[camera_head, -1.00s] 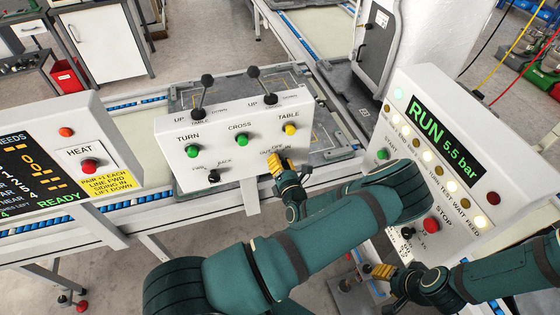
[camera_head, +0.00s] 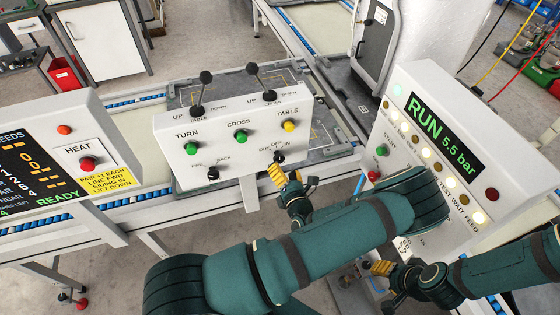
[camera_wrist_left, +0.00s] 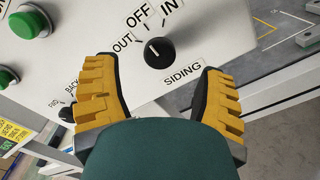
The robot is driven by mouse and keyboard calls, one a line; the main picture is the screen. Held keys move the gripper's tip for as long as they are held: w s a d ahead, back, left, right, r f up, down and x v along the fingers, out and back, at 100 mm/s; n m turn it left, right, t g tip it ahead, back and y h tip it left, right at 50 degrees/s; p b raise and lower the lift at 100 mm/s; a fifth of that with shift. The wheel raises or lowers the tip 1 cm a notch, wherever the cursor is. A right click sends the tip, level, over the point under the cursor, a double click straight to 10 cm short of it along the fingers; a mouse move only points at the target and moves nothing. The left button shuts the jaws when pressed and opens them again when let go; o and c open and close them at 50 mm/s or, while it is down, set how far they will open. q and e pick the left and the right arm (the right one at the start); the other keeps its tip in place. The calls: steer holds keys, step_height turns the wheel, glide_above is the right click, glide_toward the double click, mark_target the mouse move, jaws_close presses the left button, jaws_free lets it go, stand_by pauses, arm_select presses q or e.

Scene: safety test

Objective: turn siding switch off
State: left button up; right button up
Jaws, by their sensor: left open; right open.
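The siding switch is a black round knob (camera_wrist_left: 160,53) with a white mark, below the OUT, OFF and IN labels in the left wrist view. The mark points up and left; I cannot tell exactly which label it meets. In the head view the knob (camera_head: 278,158) is small, at the lower right of the white control box (camera_head: 225,170). My left gripper (camera_head: 294,180) is open just below and in front of it. In the wrist view its yellow fingers stand on either side of the knob, apart from it. My right gripper (camera_head: 386,284) is open and empty at the lower right.
The box also carries green knobs (camera_head: 241,136), a yellow knob (camera_head: 289,126), a small black knob (camera_head: 213,174) and two black levers (camera_head: 254,69). A RUN panel (camera_head: 440,130) stands to the right. A HEAT panel (camera_head: 88,163) stands to the left.

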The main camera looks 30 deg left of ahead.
arm_select(q)
steer(key=v, duration=0.6)
steer(key=shift+s+d, duration=0.25)
steer(key=shift+s, duration=0.05)
